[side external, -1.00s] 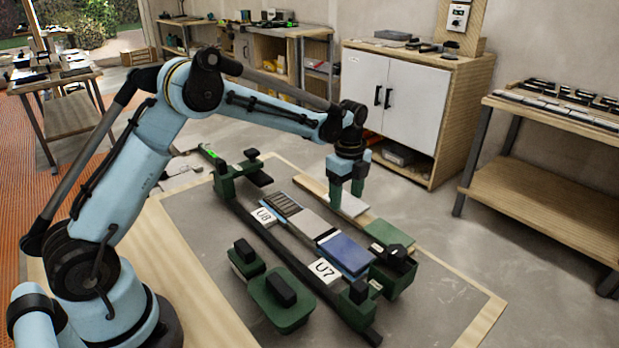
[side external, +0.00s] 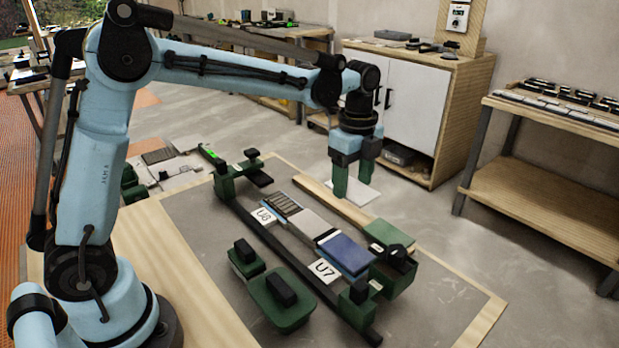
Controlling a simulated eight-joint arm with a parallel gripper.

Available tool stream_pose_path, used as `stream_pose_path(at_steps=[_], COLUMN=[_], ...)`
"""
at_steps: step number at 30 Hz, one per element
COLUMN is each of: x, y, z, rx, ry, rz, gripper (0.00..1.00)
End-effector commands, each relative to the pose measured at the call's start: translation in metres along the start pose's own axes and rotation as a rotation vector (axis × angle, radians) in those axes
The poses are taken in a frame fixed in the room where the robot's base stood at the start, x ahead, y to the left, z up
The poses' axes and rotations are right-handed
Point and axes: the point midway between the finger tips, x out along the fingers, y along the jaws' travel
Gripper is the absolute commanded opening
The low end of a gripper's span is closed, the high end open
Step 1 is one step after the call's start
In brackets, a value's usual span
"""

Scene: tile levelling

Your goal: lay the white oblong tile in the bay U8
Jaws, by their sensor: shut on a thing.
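My gripper (side external: 353,180) is shut on the white oblong tile (side external: 358,196) and holds it flat, above and beyond the far wooden strip. Part of the tile is hidden by the fingers. I cannot tell the exact edges of bay U8. The U7 label (side external: 325,270) lies further along the rail, beside a blue tile (side external: 346,253).
Green clamp-like blocks stand at both rail ends, one at the far left (side external: 252,166) and one at the near right (side external: 357,300). A green container (side external: 395,272) sits right of the blue tile. Two green blocks with black handles (side external: 282,298) lie in front.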

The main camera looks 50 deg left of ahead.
Motion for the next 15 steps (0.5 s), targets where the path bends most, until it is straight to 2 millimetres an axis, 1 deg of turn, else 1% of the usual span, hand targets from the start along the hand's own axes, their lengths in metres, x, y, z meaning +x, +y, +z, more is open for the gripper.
stream_pose_path(at_steps=[1,2,3,6,9,12,15], x=[0.001,0.001,0.002,0.004,0.006,0.007,0.008], y=[0.003,0.005,0.008,0.019,0.031,0.042,0.05], z=[0.022,0.034,0.05,0.088,0.12,0.144,0.158], rx=[-0.011,-0.012,-0.013,-0.012,-0.009,-0.006,-0.004], ry=[0.0,0.0,0.0,0.0,0.0,0.0,0.0], rz=[0.0,0.0,0.0,0.0,0.0,0.0,0.0], gripper=[0.46,0.46,0.46,0.46,0.46,0.46,0.46])
